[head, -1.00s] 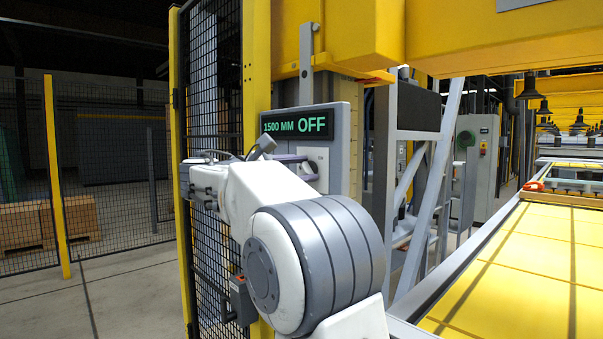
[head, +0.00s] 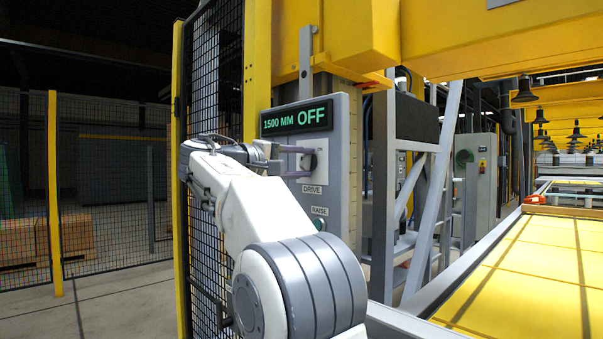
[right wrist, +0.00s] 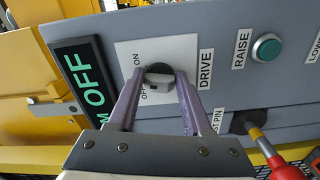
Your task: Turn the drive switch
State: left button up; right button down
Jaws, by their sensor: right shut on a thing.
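The drive switch is a dark rotary knob with a light grey handle (right wrist: 159,87) on a white plate marked ON and OFF, above the DRIVE label (head: 312,189). In the right wrist view the two purple fingers of my right gripper (right wrist: 158,84) are shut on the knob, one on each side. In the head view my right gripper (head: 302,162) reaches the panel from the left and partly hides the switch. The display (head: 297,120) above it reads 1500 MM OFF. My left gripper is not in view.
The grey control panel (head: 341,150) also has a green RAISE button (right wrist: 266,47) and a red-handled pin (right wrist: 287,170) beside the switch. A mesh fence (head: 215,75) stands left of the panel. A bed with yellow sheets (head: 535,265) lies to the right.

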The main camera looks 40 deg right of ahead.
jog(key=m+b, duration=0.1)
jog(key=m, duration=0.2)
jog(key=shift+f+m+b, duration=0.3)
jog(key=shift+b, duration=0.1)
jog(key=shift+w+m+b, duration=0.1)
jog(key=shift+m+b, duration=0.5)
jog(key=shift+m, duration=0.9)
jog(key=shift+c, duration=1.8)
grip_release()
jog(key=shift+a+r, duration=0.1)
jog(key=a, duration=1)
jog(key=shift+s+a, duration=0.15)
jog(key=shift+s, duration=0.25)
